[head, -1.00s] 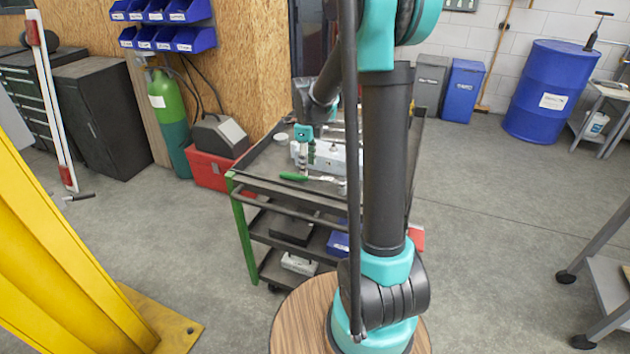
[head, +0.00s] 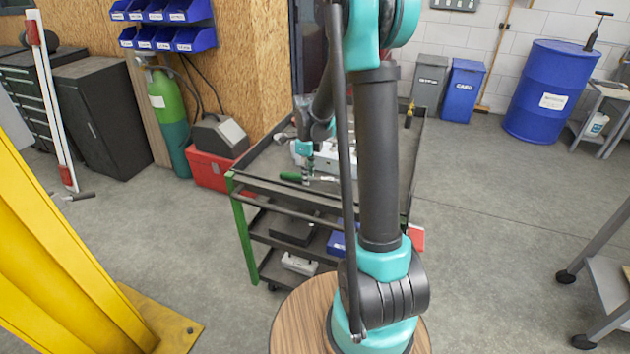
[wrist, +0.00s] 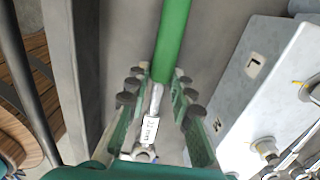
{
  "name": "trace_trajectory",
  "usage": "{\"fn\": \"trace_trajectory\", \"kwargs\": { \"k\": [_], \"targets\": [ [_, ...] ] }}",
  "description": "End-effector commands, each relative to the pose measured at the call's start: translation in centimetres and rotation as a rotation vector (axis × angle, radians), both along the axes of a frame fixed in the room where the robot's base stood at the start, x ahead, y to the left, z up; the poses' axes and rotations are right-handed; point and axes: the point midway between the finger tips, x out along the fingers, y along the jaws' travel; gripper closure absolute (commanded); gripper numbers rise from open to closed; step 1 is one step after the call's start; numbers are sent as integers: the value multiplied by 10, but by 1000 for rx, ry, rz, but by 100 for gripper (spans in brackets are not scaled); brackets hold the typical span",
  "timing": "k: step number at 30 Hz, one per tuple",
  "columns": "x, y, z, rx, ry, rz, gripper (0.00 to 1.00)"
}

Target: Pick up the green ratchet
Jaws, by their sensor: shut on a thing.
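The green ratchet lies near the front of the cart's top shelf, with its green handle (head: 290,176) to the left and a metal end to the right. In the wrist view its green handle (wrist: 173,40) runs up between the finger pads, and a metal shank with a white label lies below it. My gripper (head: 307,177) points down over the ratchet. In the wrist view my gripper (wrist: 158,82) has a finger on each side and is shut on the ratchet where handle meets shank. The ratchet still appears at shelf level.
The cart (head: 233,184) has a raised rim and lower shelves with boxes. A pale grey block (wrist: 255,85) marked with letters stands close to the right of the fingers in the wrist view. A yellow-handled tool (head: 409,115) lies at the cart's far right.

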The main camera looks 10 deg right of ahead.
Motion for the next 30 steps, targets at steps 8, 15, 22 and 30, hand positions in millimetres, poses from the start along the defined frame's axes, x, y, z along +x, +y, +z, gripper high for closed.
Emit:
{"fn": "trace_trajectory", "kwargs": {
  "k": [8, 15, 22, 30],
  "targets": [
    [0, 0, 0, 0, 0, 0, 100],
    [0, 0, 0, 0, 0, 0, 100],
    [0, 0, 9, 0, 0, 0, 100],
    [0, 0, 57, 0, 0, 0, 100]
  ]
}}
